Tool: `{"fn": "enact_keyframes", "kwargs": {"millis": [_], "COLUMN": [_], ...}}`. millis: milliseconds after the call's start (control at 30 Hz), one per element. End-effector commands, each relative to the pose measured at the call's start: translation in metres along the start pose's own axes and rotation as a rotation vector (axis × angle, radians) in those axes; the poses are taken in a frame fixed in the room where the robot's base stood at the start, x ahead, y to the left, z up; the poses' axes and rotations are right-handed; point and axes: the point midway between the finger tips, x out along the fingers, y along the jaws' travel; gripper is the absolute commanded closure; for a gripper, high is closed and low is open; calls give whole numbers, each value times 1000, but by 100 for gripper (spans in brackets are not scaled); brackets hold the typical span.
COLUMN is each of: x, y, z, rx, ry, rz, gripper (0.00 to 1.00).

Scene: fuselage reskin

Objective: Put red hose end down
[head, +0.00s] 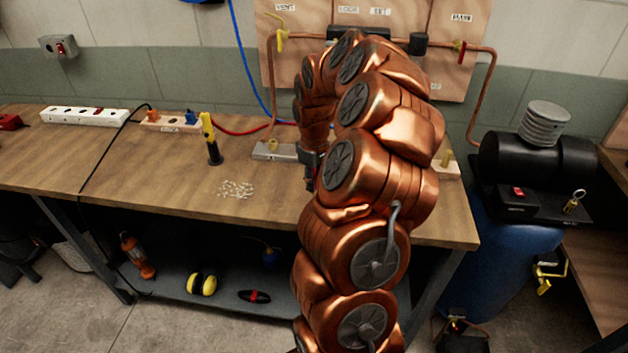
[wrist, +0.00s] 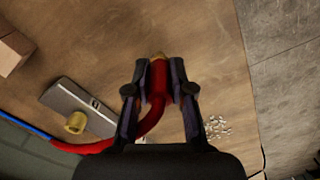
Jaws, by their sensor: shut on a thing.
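The red hose (wrist: 152,122) curves in from the left in the wrist view, where it joins a blue hose (wrist: 22,124). Its end, with a brass-coloured tip (wrist: 159,56), sits between the fingers of my gripper (wrist: 158,75). The fingers are shut on the red hose end, over the wooden bench top (wrist: 215,70). I cannot tell whether the tip touches the wood. In the head view my arm hides the hose end and most of my gripper (head: 309,170); a stretch of red hose (head: 240,131) shows left of it.
A metal plate with a brass fitting (wrist: 80,105) lies left of the hose. Small light pieces (head: 236,188) are scattered on the bench. A yellow-and-black tool (head: 211,140) stands behind them. A black compressor (head: 535,165) stands at right.

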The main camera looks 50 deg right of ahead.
Motion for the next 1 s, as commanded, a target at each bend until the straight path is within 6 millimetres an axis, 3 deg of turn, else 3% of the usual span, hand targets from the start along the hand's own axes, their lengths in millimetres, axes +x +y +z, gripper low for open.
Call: {"fn": "enact_keyframes", "kwargs": {"millis": [100, 467, 500, 700, 1000], "x": [9, 14, 13, 13, 12], "y": [0, 0, 0, 0, 0], "z": [0, 0, 0, 0, 0], "rx": [0, 1, 1, 1, 1], "ry": [-1, 1, 1, 1, 1], "rz": [-1, 1, 1, 1, 1], "gripper": [100, 100, 75, 54, 53]}}
